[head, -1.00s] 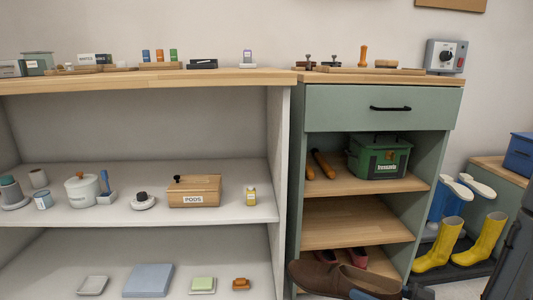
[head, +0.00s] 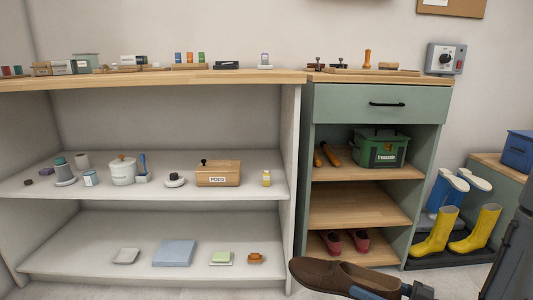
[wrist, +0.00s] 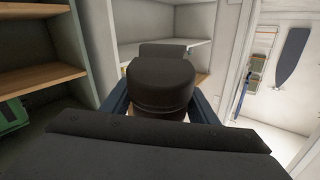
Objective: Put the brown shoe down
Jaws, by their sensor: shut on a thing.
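The brown shoe (head: 330,275) is in the lower right of the head view, toe to the left, held in the air in front of the green cabinet. My gripper (head: 368,293) is shut on it near the heel end; the picture's bottom edge cuts off part of the arm. In the wrist view my gripper (wrist: 160,108) has blue fingers on both sides of a dark rounded form. I cannot tell how much of that form is the shoe.
The green cabinet (head: 380,104) has a bare middle shelf (head: 360,205) and red shoes (head: 345,242) on its bottom shelf. White shelving (head: 150,195) with small items fills the left.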

